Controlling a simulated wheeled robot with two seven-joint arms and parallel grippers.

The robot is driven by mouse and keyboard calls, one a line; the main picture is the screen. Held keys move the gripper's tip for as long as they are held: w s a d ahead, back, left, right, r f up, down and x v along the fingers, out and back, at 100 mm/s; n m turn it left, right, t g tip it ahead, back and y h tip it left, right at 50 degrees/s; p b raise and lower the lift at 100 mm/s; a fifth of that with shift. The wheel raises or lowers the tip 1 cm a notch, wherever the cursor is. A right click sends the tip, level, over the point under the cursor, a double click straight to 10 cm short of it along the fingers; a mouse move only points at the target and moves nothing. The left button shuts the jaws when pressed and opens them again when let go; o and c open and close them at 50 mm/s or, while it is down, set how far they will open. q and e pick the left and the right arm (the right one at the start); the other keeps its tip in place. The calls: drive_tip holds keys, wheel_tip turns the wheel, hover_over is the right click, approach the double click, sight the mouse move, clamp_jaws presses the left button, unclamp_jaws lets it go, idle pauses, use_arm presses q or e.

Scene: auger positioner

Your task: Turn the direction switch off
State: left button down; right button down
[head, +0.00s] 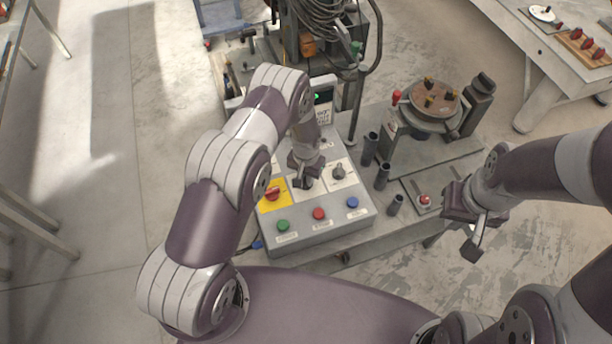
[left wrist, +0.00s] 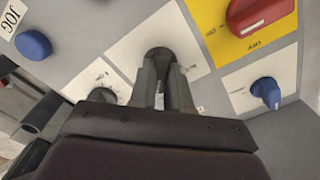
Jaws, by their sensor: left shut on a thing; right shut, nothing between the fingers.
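The grey control box (head: 335,225) stands on the bench at the centre of the head view. My left gripper (head: 303,181) is over the middle white plate of its panel. In the left wrist view its two fingers (left wrist: 166,80) are shut on a dark knob (left wrist: 159,54), which I take as the direction switch. Its label is not readable and the fingers hide part of it, so its setting cannot be told. My right gripper (head: 474,243) is shut and empty, to the right of the box, apart from everything.
Beside the held knob are a red switch (head: 272,193) on a yellow plate, a black knob (head: 338,172) and a blue knob (left wrist: 267,92). Green (head: 283,226), red (head: 319,213) and blue (head: 352,202) buttons line the front. Dark upright tubes (head: 381,176) and a round turntable (head: 435,97) stand right.

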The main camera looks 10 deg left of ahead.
use_arm(q)
drive_tip(key=shift+f+n+b, duration=0.2)
drive_tip(key=shift+n+b, duration=0.6)
drive_tip(key=shift+b, duration=0.15)
drive_tip(key=shift+n+b, duration=1.05)
drive_tip(key=shift+n, duration=0.15)
drive_tip(key=n+b, duration=0.2)
drive_tip(key=n, duration=0.1)
drive_tip(key=shift+r, duration=0.1)
drive_tip(key=shift+n+b, duration=0.5)
drive_tip(key=shift+n, duration=0.3)
drive_tip(key=shift+r, duration=0.15)
drive_tip(key=c, duration=1.1)
unclamp_jaws()
